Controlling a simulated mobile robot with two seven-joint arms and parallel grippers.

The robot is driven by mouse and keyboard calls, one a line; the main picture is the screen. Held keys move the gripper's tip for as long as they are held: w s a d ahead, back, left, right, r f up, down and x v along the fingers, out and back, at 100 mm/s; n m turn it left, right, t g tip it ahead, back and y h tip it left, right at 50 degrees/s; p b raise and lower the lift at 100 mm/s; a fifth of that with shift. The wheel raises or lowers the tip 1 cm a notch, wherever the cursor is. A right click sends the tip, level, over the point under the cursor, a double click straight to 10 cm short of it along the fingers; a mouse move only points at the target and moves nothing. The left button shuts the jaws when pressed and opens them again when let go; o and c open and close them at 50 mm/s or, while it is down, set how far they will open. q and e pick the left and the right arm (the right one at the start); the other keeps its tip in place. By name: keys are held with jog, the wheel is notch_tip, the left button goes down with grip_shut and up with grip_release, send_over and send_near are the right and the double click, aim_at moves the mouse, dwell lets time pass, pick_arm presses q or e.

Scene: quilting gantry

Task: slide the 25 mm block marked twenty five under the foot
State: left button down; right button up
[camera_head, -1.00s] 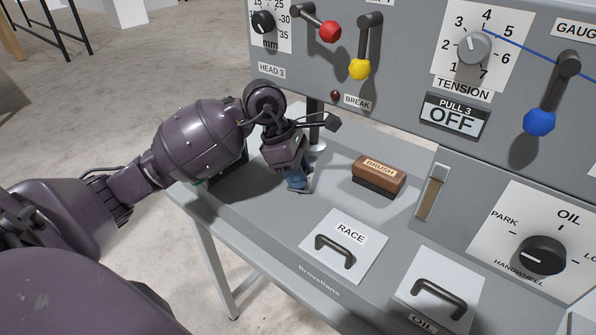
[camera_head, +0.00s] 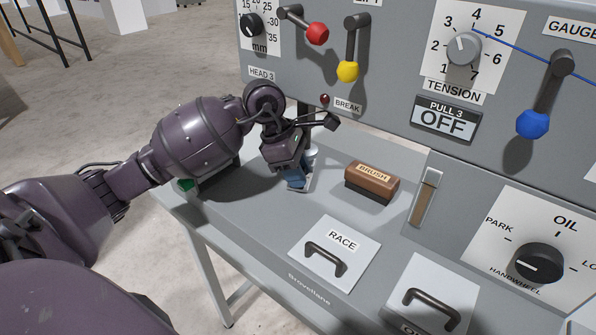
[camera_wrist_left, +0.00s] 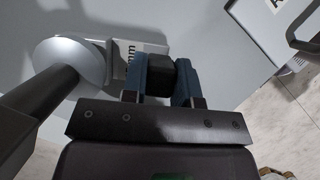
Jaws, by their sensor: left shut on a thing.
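My left gripper (camera_head: 297,182) is shut on a dark piece (camera_wrist_left: 160,74), seen between its blue fingers in the left wrist view. A grey block part with a label ending in "mm" (camera_wrist_left: 126,55) lies beside the fingers, towards the foot; its number is hidden, and I cannot tell if it joins the dark piece. The foot (camera_wrist_left: 70,66) is a pale round disc on a dark post. In the head view the foot (camera_head: 311,156) is just behind the gripper, partly hidden. The label part reaches the disc's edge; I cannot tell whether any lies under it. My right gripper is not in view.
A brown brush (camera_head: 372,174) lies on the grey table to the right of the gripper. The RACE plate (camera_head: 345,263) with its handle is nearer the front. The upright panel with levers stands behind. A dark box with green (camera_head: 187,184) is partly hidden under my left arm.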

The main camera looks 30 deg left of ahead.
pick_arm(q)
jog(key=shift+f, duration=0.1)
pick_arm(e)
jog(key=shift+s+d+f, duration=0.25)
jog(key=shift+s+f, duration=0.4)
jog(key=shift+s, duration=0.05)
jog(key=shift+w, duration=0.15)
pick_arm(q)
jog(key=shift+f, duration=0.1)
jog(key=c, duration=0.8)
grip_release()
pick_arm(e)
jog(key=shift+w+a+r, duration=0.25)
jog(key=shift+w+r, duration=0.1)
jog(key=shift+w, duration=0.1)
